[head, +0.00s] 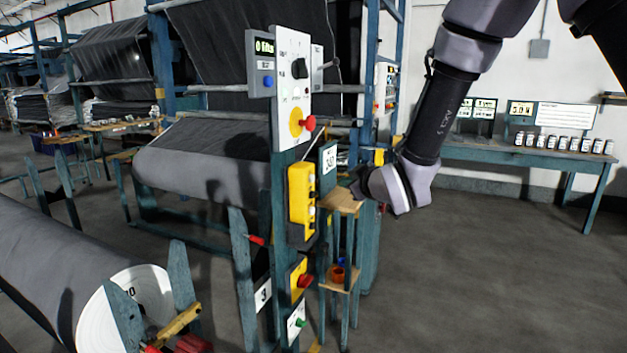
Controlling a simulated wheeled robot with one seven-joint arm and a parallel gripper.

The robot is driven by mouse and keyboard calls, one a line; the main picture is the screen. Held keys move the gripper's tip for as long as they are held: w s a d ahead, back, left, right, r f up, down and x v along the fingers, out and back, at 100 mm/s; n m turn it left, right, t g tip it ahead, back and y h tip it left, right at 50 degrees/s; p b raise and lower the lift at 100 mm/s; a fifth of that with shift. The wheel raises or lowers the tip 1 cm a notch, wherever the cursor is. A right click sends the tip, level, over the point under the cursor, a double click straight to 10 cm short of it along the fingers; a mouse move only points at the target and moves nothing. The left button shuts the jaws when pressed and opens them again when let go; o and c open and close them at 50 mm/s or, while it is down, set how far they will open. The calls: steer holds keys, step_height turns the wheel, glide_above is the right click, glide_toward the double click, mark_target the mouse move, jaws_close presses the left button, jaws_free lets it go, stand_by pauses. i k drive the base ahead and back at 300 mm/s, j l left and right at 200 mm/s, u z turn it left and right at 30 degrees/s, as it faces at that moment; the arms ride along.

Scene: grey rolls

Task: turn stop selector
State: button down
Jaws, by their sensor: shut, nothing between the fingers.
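A black rotary knob (299,69) sits on the upper part of a white control panel (291,45) on a teal post; its small labels are too blurred to read. A red mushroom button (308,123) on a yellow disc is below it on the same panel. Lower on the post is a yellow box with a red knob (305,281); I cannot tell which control is the stop selector. My gripper (359,188) is shut and empty, right of the post and well below the black knob, apart from the controls. Its fingertips are small and dark.
A yellow pendant box (301,200) hangs on the post. A small wooden-topped stand (340,203) is close by my gripper. Large grey rolls (70,270) fill the left. A teal bench (520,155) with jars stands at the back right. The right floor is clear.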

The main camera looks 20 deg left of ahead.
mark_target(299, 67)
steer(key=u, duration=1.3)
